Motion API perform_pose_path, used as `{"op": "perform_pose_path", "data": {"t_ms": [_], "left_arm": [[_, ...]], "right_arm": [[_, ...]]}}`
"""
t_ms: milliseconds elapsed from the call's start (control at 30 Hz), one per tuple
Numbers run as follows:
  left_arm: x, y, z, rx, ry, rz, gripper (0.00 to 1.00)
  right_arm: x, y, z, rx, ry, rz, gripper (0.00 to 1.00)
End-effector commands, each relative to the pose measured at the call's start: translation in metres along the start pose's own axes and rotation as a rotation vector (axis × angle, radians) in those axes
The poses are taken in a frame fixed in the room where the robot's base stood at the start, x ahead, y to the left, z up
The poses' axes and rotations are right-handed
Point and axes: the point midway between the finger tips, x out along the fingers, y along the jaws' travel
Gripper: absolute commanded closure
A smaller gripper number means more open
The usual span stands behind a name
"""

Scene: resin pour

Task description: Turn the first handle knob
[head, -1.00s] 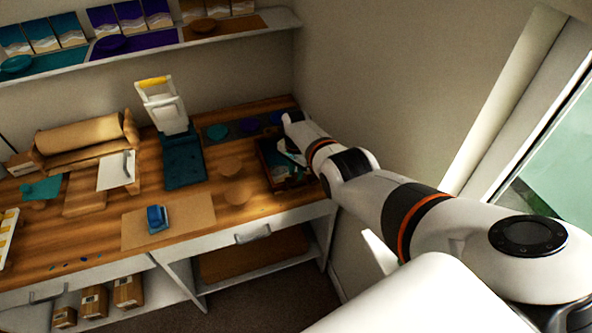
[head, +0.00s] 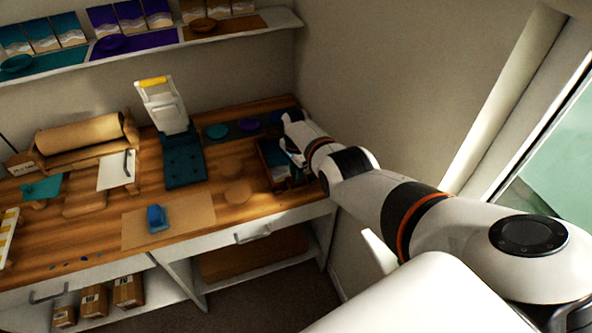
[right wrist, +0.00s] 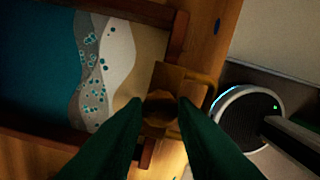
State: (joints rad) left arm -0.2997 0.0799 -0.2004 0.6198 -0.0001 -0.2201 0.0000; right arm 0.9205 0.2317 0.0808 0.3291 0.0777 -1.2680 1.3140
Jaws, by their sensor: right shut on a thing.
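A dark wooden-framed tray (head: 262,160) stands at the right end of the workbench. In the right wrist view the tray's frame (right wrist: 178,37) surrounds a teal, grey, white and sand-coloured surface (right wrist: 40,65). A brown handle knob (right wrist: 160,104) sits on a wooden block at the tray's end. My right gripper (head: 290,152) is at the tray's right side; in the right wrist view its dark fingers (right wrist: 162,122) are shut on the knob, one on each side. The fingers hide part of the knob, so its turn angle is unclear. My left gripper is not in view.
A wall (head: 380,90) stands close to the right. Bare bench lies in front.

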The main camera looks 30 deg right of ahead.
Motion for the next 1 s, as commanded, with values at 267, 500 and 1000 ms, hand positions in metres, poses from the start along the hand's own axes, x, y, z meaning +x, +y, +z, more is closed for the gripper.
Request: {"op": "perform_pose_path", "data": {"t_ms": [267, 500, 1000], "left_arm": [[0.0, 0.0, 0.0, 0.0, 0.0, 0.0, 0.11], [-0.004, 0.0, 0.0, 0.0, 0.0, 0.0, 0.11], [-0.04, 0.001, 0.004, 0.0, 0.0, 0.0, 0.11]], "right_arm": [[0.0, 0.0, -0.001, -0.001, 0.001, -0.001, 0.53], [-0.005, 0.0, 0.0, -0.001, 0.0, 0.001, 0.53], [-0.089, 0.001, -0.001, -0.001, -0.001, 0.002, 0.53]]}}
